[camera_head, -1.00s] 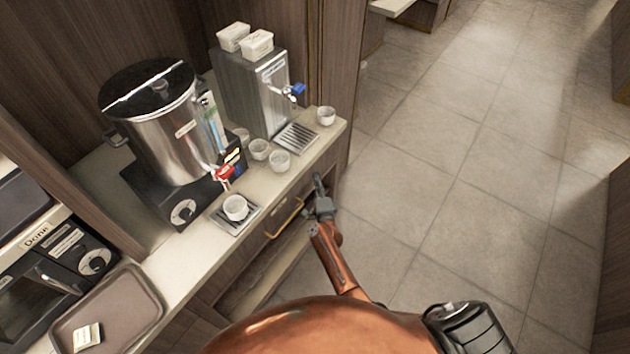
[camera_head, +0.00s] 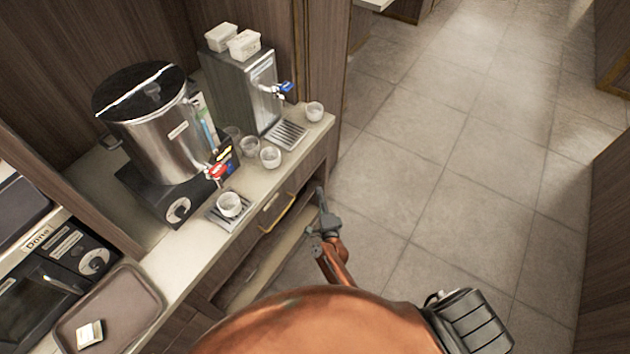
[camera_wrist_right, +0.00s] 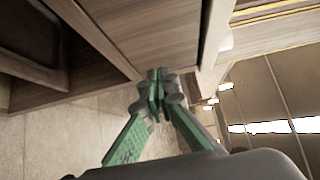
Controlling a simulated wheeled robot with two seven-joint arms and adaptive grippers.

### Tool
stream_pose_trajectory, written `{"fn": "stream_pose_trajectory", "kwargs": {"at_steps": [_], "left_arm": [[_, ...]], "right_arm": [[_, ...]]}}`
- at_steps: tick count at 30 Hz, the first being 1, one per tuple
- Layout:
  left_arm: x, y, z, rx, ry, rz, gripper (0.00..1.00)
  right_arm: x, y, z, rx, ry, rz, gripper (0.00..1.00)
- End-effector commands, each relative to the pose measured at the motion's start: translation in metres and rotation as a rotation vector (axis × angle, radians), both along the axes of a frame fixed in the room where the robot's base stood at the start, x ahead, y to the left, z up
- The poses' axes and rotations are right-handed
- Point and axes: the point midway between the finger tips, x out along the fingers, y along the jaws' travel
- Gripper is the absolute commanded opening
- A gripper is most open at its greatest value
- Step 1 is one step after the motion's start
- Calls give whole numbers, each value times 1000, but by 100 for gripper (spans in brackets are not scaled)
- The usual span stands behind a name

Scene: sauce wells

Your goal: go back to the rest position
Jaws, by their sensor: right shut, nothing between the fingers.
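My right gripper (camera_head: 321,200) is in the head view, beside the front of the counter and below its top. It is shut and empty. In the right wrist view its green-lined fingers (camera_wrist_right: 158,88) meet at the tips, with wooden panelling beyond them. My left gripper is not in view.
The counter (camera_head: 182,240) holds a steel urn (camera_head: 170,140), a dispenser with a blue tap (camera_head: 240,90) and several white cups. One cup (camera_head: 229,204) stands on the drip tray under the red tap. A brown tray (camera_head: 125,305) lies at lower left. Floor (camera_head: 450,160) is clear on the right.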

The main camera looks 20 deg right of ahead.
Motion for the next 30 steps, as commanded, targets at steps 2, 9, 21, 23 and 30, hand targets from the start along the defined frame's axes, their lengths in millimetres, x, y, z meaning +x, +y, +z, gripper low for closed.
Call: {"fn": "stream_pose_trajectory", "kwargs": {"at_steps": [2,9,21,23,30], "left_arm": [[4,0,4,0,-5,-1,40],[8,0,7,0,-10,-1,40],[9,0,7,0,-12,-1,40],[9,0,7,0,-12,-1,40],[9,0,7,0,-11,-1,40]], "right_arm": [[-12,2,1,-1,1,0,0],[-25,6,0,0,-1,1,0],[-47,13,-52,-124,126,65,0],[-64,17,-84,-207,206,112,0],[-168,26,-224,-566,558,371,0]]}}
